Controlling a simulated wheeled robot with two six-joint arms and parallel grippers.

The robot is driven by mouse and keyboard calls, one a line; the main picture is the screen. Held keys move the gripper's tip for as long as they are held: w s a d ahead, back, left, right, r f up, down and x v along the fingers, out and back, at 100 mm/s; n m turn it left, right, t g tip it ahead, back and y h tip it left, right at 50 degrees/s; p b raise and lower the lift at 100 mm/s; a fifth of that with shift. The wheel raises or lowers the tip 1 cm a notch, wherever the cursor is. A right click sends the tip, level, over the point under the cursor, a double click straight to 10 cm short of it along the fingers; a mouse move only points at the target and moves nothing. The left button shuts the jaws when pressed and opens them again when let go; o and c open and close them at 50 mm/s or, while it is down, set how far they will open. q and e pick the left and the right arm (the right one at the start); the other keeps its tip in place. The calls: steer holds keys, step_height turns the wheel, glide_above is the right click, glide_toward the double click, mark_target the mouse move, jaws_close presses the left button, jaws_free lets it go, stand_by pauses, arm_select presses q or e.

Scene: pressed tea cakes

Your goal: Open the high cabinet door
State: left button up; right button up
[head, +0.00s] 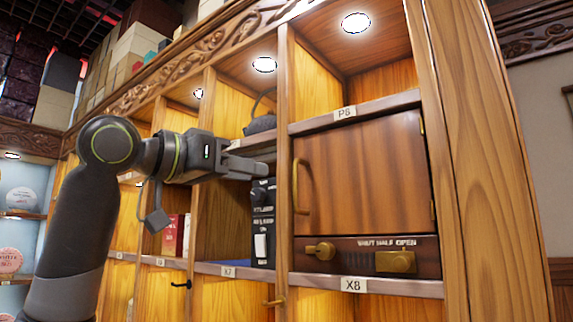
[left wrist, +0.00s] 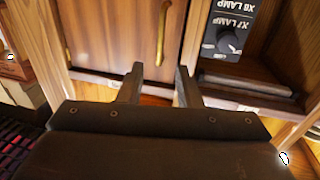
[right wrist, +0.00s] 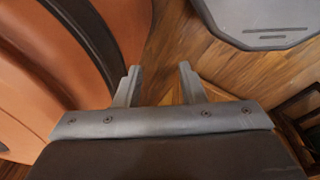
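The high cabinet door (head: 362,175) is a closed wooden panel in the compartment above the X8 label. Its curved brass handle (head: 300,186) is on the door's left edge. My left gripper (head: 262,170) is to the left of the handle and apart from it. In the left wrist view the door (left wrist: 115,40) and its handle (left wrist: 162,32) show beyond the two spread fingers (left wrist: 155,85), with nothing between them. My right gripper (right wrist: 160,85) is open and empty, pointing at the wooden floor; it is not in the head view.
A black lamp control box (head: 263,222) stands in the compartment left of the door. A brass slider panel (head: 368,255) marked shut, half, open lies below the door. Wooden uprights divide the shelves. A dark kettle (head: 262,115) sits on the shelf behind my left gripper.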

arm_select(q)
steer(key=p+x, duration=0.4)
steer(key=x, duration=0.5)
jaws_close()
